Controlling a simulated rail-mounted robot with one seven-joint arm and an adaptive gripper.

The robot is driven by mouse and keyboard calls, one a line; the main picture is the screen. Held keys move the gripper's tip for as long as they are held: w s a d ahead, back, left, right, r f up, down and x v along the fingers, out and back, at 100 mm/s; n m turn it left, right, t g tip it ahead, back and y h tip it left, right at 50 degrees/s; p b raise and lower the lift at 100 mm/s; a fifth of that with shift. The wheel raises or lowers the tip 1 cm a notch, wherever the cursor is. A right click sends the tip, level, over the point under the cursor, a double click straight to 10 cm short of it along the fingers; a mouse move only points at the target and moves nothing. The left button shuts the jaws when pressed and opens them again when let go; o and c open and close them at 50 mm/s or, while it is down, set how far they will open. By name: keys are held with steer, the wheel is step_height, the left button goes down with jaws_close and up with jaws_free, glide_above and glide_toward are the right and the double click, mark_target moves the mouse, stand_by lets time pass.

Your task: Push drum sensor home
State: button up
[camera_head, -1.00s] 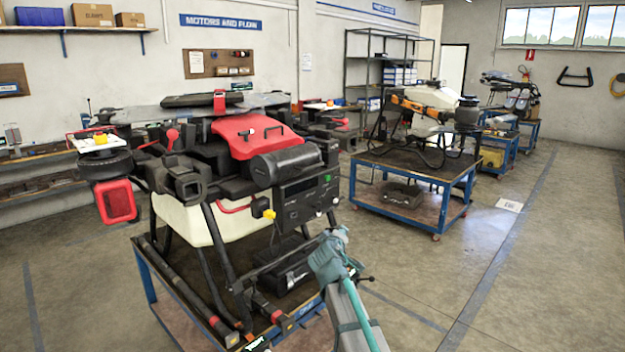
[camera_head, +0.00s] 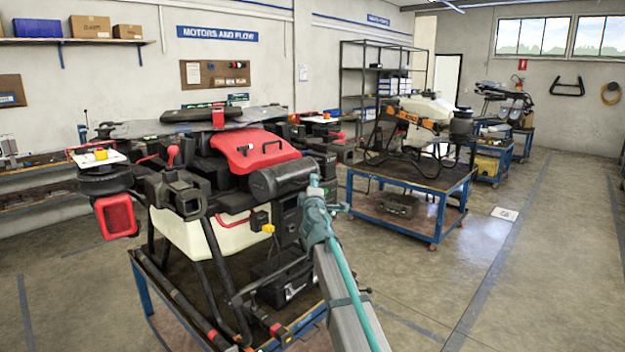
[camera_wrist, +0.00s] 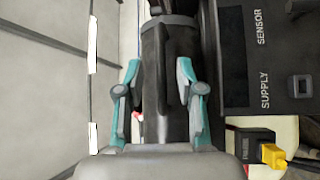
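A yellow plug (camera_wrist: 272,155) beside a dark block (camera_wrist: 254,144) shows at the lower right of the wrist view. It also shows on the drone's near side in the head view (camera_head: 268,228). I cannot tell how far it is seated. A black panel (camera_wrist: 232,60) marked SUPPLY and SENSOR carries a small socket (camera_wrist: 300,87). In the head view my gripper (camera_head: 315,190) hides much of this panel. In the wrist view my gripper (camera_wrist: 158,68) is open, its teal fingers apart with nothing held. A black cylinder (camera_wrist: 167,45) lies beyond the gap between them.
The drone's red cover (camera_head: 252,148) and pale tank (camera_head: 185,238) are left of my gripper. The drone stands on a blue-framed cart (camera_head: 141,290). A second cart (camera_head: 408,232) stands behind to the right.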

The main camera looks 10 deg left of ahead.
steer(key=shift+w+a+r+p, duration=0.1)
steer(key=shift+w+a+p, duration=0.05)
steer(key=shift+w, duration=0.7)
steer(key=shift+w+a+r+p, duration=0.1)
steer(key=shift+w+p, duration=0.05)
steer(key=shift+w, duration=0.7)
jaws_close()
